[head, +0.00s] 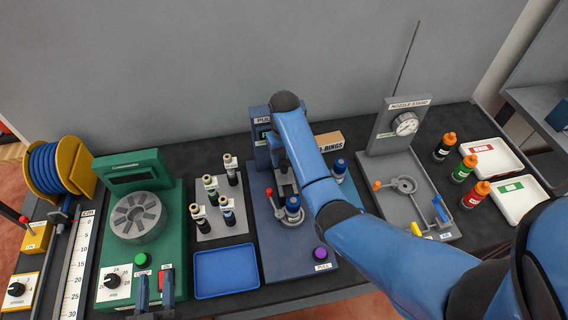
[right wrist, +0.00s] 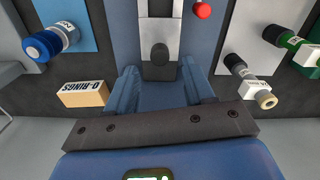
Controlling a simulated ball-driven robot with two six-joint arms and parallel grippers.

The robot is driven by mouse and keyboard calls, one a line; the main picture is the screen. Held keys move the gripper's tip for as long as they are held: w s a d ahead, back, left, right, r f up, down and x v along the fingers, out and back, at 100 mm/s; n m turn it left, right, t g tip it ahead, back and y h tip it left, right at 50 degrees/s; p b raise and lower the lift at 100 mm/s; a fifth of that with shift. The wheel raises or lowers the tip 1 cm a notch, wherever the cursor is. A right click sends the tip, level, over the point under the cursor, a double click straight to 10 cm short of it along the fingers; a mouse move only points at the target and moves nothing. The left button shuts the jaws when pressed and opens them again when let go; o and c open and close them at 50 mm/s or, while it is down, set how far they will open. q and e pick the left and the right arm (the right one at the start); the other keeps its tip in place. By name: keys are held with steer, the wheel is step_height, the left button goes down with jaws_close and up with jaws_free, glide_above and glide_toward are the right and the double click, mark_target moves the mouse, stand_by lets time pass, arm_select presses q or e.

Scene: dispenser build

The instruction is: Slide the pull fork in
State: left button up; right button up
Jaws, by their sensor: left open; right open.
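The pull station is a blue plate (head: 260,245) with an upright tower (head: 260,150) at its back. A blue-capped bottle (head: 292,204) stands upright in a grey holder at its middle. A red-knobbed lever (head: 269,192) stands left of the bottle; its knob (right wrist: 203,10) shows in the right wrist view. I cannot tell which part is the pull fork. My right gripper (right wrist: 158,67) is open by the tower, its fingers either side of a dark round knob (right wrist: 160,53) on a grey slide; contact is unclear. My left gripper (head: 154,292) is open and empty at the green station's front edge.
A bottle rack (head: 222,222) and an empty blue tray (head: 226,284) lie left of the pull station. An O-rings box (head: 329,141) and a second blue-capped bottle (head: 339,167) are to its right. The nozzle stand (head: 400,120) is further right. My right arm crosses the plate's right side.

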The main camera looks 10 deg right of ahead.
mark_target(284, 167)
steer(key=shift+s+f, duration=0.15)
steer(key=shift+f, duration=1.8)
jaws_close()
